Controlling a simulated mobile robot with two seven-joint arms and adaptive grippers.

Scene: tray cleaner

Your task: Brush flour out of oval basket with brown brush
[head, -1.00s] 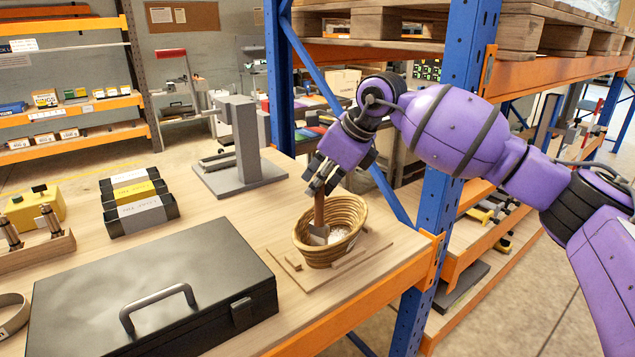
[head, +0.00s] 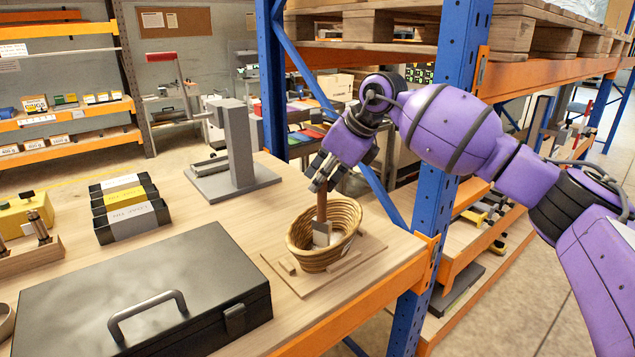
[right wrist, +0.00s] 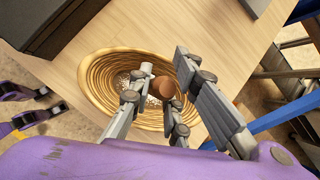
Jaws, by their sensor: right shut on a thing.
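The oval basket (head: 300,258) is woven, tan and upright on a low wooden base on the table. It also shows in the right wrist view (right wrist: 93,82), with white specks of flour (right wrist: 152,101) on its inner bottom. My right gripper (head: 318,184) is above the basket and shut on the brown brush (head: 321,208). The brush stands nearly upright, its pale head (head: 321,235) down inside the basket. In the right wrist view the round handle end (right wrist: 164,88) shows between the fingers. A purple and grey part at the left edge, probably my left gripper (right wrist: 38,105), is unclear.
A black case (head: 130,290) with a handle lies left of the basket. A blue post (head: 440,150) rises to the right, by the table's orange edge (head: 370,300).

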